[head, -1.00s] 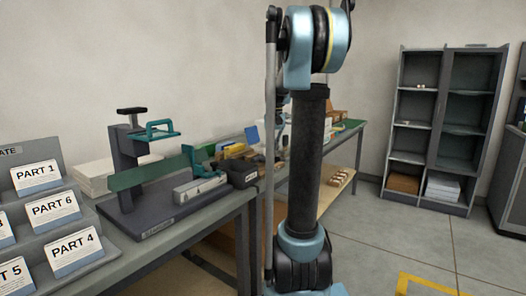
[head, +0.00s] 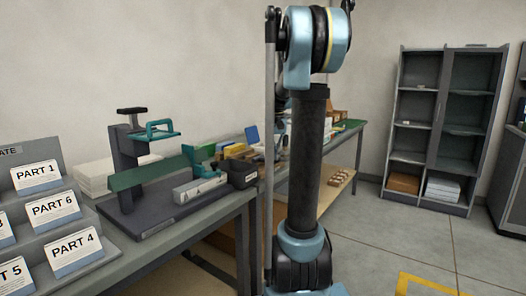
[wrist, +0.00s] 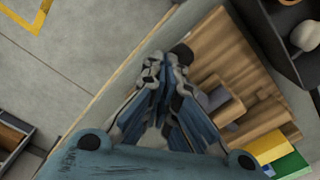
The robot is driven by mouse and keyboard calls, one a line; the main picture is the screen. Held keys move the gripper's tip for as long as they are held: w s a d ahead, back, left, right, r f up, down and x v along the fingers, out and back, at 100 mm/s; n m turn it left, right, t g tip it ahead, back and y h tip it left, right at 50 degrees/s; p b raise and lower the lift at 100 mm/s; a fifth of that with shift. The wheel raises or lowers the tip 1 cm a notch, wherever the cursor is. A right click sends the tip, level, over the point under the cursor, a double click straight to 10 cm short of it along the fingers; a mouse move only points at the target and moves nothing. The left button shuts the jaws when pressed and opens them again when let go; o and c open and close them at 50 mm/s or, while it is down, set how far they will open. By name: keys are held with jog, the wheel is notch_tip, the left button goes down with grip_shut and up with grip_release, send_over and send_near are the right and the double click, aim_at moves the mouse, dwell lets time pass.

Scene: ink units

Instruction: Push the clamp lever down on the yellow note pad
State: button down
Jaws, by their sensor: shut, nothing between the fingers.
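My gripper (wrist: 165,68) is in the wrist view, with its fingers together and nothing held between them. It points over a brown wooden surface near the bench edge. In the wrist view a yellow block (wrist: 268,147) lies at the lower right, apart from the fingers; I cannot tell if it is the note pad. In the head view a small yellow item (head: 236,149) sits among the clutter on the bench, too small to make out. No clamp lever on a yellow pad can be made out. My column hides part of the bench in the head view.
A dark stand with a teal handle (head: 160,131) and a green plate (head: 150,173) is on the bench. A rack of part labels (head: 52,208) is at the left. A grey shelf unit (head: 440,130) stands at the back right. The floor between is clear.

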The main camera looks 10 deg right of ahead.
notch_tip(320, 180, up, 11)
dwell(0.7)
jog(key=shift+d+r, duration=0.1)
